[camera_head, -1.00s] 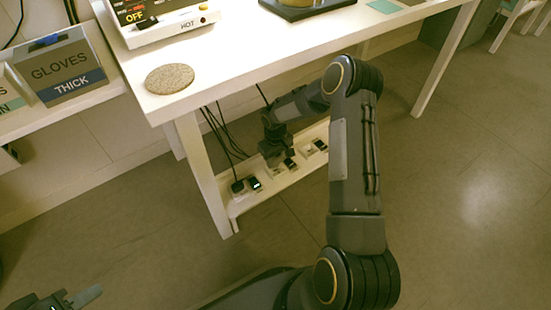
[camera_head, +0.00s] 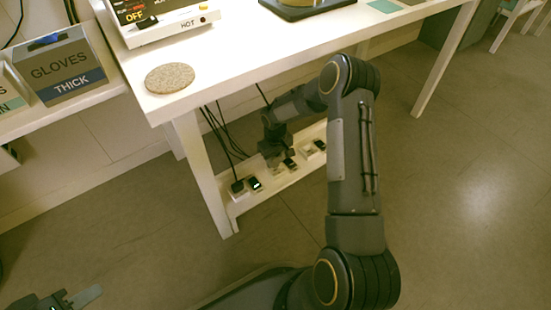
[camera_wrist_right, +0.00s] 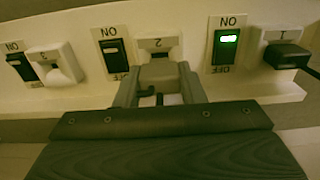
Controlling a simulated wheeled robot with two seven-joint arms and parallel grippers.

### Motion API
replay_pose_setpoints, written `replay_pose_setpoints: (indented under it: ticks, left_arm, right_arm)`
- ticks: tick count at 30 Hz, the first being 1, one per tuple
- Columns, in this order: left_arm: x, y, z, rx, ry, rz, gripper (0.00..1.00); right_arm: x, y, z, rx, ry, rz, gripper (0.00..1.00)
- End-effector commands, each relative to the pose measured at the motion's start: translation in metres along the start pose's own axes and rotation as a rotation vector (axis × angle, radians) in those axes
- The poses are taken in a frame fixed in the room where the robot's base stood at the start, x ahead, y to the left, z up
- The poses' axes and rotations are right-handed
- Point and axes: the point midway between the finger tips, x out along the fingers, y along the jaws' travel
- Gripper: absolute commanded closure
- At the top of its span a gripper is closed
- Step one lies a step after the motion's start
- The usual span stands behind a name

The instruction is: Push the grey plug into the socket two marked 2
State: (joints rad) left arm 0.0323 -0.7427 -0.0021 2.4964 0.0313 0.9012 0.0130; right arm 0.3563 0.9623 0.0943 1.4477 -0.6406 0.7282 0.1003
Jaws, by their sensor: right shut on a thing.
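My right gripper (camera_wrist_right: 158,88) is shut on the grey plug (camera_wrist_right: 157,72), with a finger on each side of it. The plug is right in front of the socket marked 2 (camera_wrist_right: 158,45), at its lower edge in the right wrist view. I cannot tell how deep it sits, because the fingers and plug body hide the contact. In the head view the right gripper (camera_head: 276,156) is low under the table at the power strip (camera_head: 240,205). My left gripper (camera_head: 82,298) shows only partly at the bottom left, away from the strip; its opening is unclear.
A black plug (camera_wrist_right: 288,56) sits in the socket marked 1, beside a green-lit switch (camera_wrist_right: 228,40). A dark switch (camera_wrist_right: 114,52) and an empty socket (camera_wrist_right: 54,64) are left of socket 2. The white table (camera_head: 250,60) stands above the strip; black cables (camera_head: 222,135) hang behind.

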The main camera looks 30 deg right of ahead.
Motion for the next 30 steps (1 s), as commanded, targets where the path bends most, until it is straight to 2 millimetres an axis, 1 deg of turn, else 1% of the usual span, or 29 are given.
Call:
replay_pose_setpoints:
  ticks: [8,30]
  left_arm:
    - [0.001,-0.001,0.001,0.0,0.0,0.0,0.64]
    - [0.012,-0.005,0.006,0.0,0.0,0.0,0.64]
  right_arm:
    - [0.002,0.0,0.0,0.0,0.0,0.0,0.9]
    - [0.021,0.0,0.0,-0.001,-0.001,0.001,0.9]
